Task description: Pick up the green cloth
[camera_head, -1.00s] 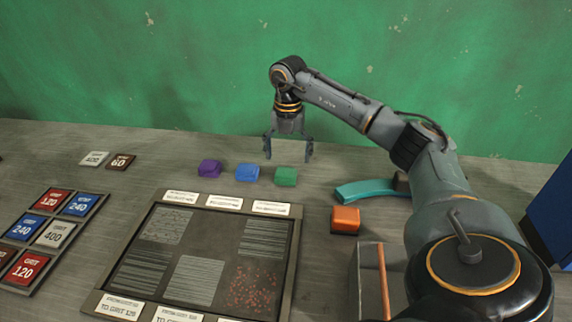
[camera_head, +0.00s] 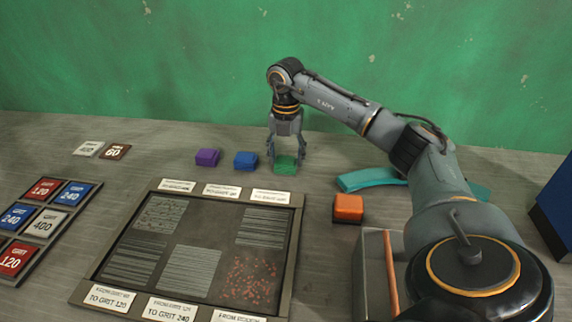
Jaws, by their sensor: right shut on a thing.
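The green cloth (camera_head: 286,164) is a small folded block at the right end of a row of three on the grey table, behind the framed panel. My right gripper (camera_head: 287,160) points straight down over it, with its fingers shut on the cloth's two sides. The cloth appears to be still at table level. The blue cloth (camera_head: 246,160) and the purple cloth (camera_head: 208,157) lie to the left, apart from the gripper. My left gripper is not in view.
A framed panel (camera_head: 296,236) with textured patches and labels lies in front. An orange block (camera_head: 348,208), a teal curved piece (camera_head: 368,179) and a grey open box (camera_head: 366,275) are at right. A tray of grit cards (camera_head: 72,217) is at left. A green wall stands behind.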

